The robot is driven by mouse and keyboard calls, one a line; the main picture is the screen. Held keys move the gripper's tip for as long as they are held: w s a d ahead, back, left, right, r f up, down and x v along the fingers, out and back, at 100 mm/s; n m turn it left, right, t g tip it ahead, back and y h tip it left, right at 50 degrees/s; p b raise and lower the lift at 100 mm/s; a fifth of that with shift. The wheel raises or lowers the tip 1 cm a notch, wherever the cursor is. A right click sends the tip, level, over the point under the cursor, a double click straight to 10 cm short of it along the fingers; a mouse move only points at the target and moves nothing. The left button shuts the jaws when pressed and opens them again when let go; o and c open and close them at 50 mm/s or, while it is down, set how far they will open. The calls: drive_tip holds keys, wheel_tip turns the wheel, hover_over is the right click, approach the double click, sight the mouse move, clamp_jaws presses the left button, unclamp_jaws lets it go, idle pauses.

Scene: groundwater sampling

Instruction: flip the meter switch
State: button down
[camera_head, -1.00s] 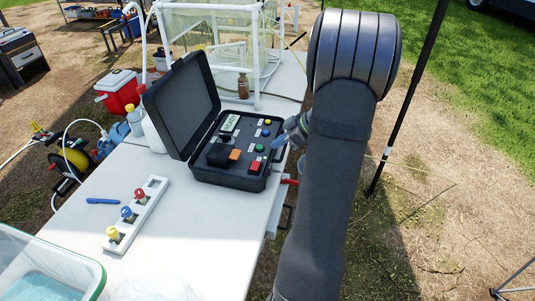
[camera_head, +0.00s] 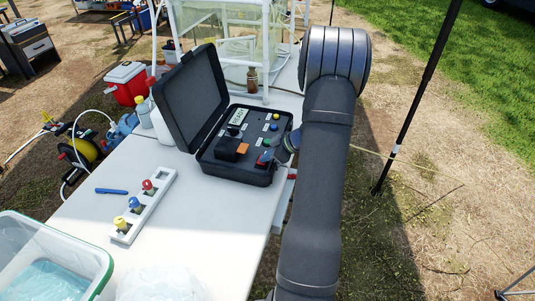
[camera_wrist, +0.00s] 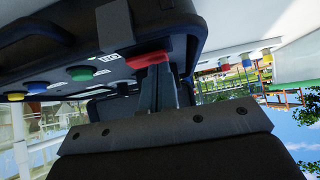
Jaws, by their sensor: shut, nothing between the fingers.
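The meter is an open black case (camera_head: 238,174) on the white table, with its lid raised at the left. Its panel holds a small display (camera_head: 238,116), an orange block, a black block and several coloured buttons. The red switch (camera_head: 262,160) is at the panel's near right corner, partly covered by my gripper (camera_head: 269,155). In the wrist view the shut, empty fingers (camera_wrist: 157,85) reach up to the red switch (camera_wrist: 148,60) and appear to touch it. Whether the switch is pressed or tilted I cannot tell. Green (camera_wrist: 82,73), blue and yellow buttons lie beside it.
A white rack (camera_head: 145,206) with red, blue and yellow capped items and a blue pen (camera_head: 111,191) lie left of the case. A clear tub (camera_head: 100,262) is at the near left. A brown bottle (camera_head: 252,79) stands behind. A black pole (camera_head: 420,95) rises at the right.

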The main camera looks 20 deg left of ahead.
drive_tip(key=shift+s+f, duration=0.1)
drive_tip(key=shift+f, duration=0.15)
idle(0.4)
drive_tip(key=shift+w+r, duration=0.25)
drive_tip(key=shift+w, duration=0.55)
